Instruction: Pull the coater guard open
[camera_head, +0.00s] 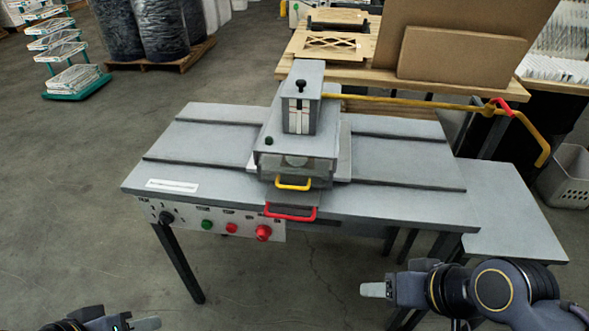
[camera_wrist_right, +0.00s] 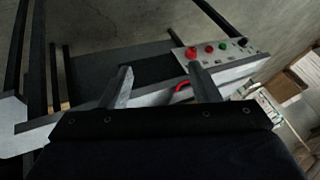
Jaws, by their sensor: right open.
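The coater (camera_head: 300,110) is a grey machine on a grey table. A see-through guard (camera_head: 284,168) covers its lower front and carries a yellow handle (camera_head: 293,184); it looks closed. A red handle (camera_head: 290,214) sits below, at the table's front edge; it also shows in the right wrist view (camera_wrist_right: 182,86). My right gripper (camera_head: 374,290) is low in front of the table, right of the handles and apart from them. In the right wrist view its two fingers (camera_wrist_right: 161,84) are spread and empty. My left gripper (camera_head: 146,323) is partly cut off at the bottom left; its jaw gap is unclear.
A control panel (camera_head: 212,222) with buttons and a knob is on the table's front, left of the red handle. A yellow pipe (camera_head: 420,103) with a red lever runs right from the coater. A grey side shelf (camera_head: 508,215) juts out right. The floor in front is open.

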